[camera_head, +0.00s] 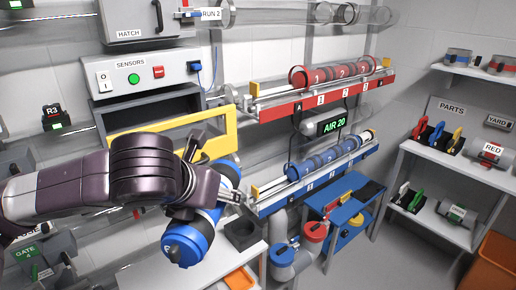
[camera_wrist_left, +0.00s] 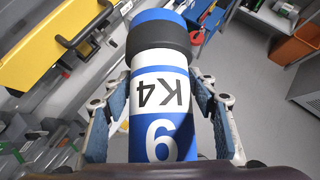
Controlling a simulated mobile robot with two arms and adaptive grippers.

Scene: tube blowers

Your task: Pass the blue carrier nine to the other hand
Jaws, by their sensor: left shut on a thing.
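The blue carrier nine (camera_head: 189,239) has blue ends, black bands and a white middle. It is held tilted in front of the rack, in the middle left of the head view. My left gripper (camera_head: 213,172) is shut around its middle and hides part of it. In the left wrist view the carrier (camera_wrist_left: 160,88) shows the marks K4 and 9, with a finger of my left gripper (camera_wrist_left: 158,118) on each side. My right gripper shows in neither view.
A yellow-framed hatch (camera_head: 225,130) is close behind the carrier. A red rail (camera_head: 325,98) and a blue rail (camera_head: 318,178) hold more carriers. A white table (camera_head: 238,262) stands below, and a parts shelf (camera_head: 440,165) at right. Floor shows between them.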

